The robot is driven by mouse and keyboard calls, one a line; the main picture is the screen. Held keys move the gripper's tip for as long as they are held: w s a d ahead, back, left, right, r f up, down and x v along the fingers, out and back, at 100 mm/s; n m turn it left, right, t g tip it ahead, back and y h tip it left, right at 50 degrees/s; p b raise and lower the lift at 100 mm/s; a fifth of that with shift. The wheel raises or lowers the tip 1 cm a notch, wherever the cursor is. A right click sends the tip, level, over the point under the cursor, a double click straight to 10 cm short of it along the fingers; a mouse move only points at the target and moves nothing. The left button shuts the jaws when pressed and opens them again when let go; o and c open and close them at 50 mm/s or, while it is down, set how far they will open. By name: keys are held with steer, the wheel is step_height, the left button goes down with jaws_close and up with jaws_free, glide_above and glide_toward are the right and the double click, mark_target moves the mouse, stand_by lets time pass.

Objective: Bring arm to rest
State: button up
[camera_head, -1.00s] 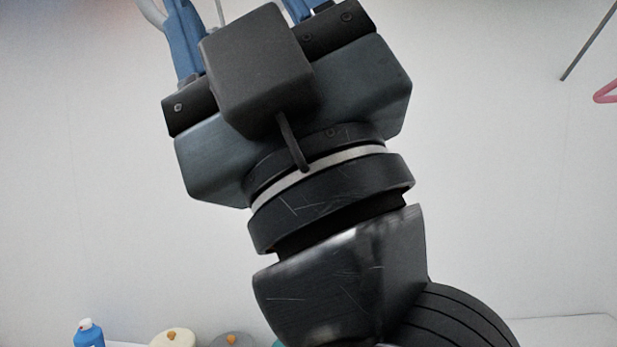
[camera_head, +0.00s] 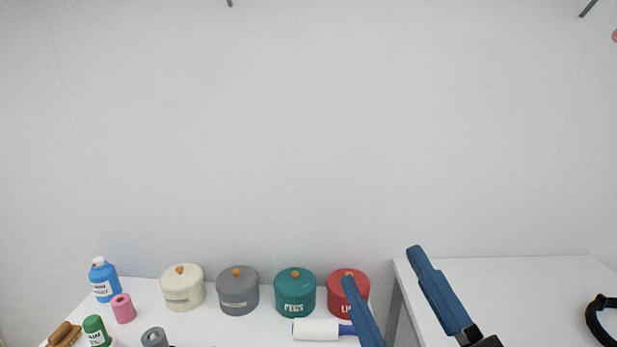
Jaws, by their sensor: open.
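My gripper (camera_head: 382,262) shows at the bottom right of the head view as two blue fingers spread wide apart, with nothing between them. The left finger overlaps the red canister and the end of the white roller. The right finger stands in front of the right-hand white table. The rest of my arm is below the picture edge, apart from a dark piece at the base of the right finger.
Left white table (camera_head: 262,328) holds cream (camera_head: 182,290), grey (camera_head: 238,293), teal (camera_head: 295,295) and red (camera_head: 335,290) canisters, a blue bottle (camera_head: 104,282), a lint roller (camera_head: 315,330) and small items. Right table (camera_head: 520,285) is mostly bare, with a black curved object (camera_head: 594,322) at its right.

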steer(key=s+d+f+m+g+h, duration=0.2)
steer(key=s+d+f+m+h, duration=0.1)
steer(key=s+d+f, duration=0.4)
steer(key=s+d+f+m+g+h, duration=0.1)
steer(key=s+d+f+m+h, duration=0.15)
steer(key=s+f, duration=0.4)
steer(key=s+d+f+m+g+h, duration=0.1)
steer(key=s+d+f+m+g, duration=0.1)
steer(key=s, duration=0.5)
steer(key=s+d+f+m+g+h, duration=0.1)
steer(key=s+d+f+g+h, duration=0.1)
steer(key=s+f, duration=0.3)
steer(key=shift+s+d+m+p, duration=0.35)
steer(key=shift+s+d+p, duration=0.1)
steer(key=shift+s, duration=0.45)
stand_by(1.3)
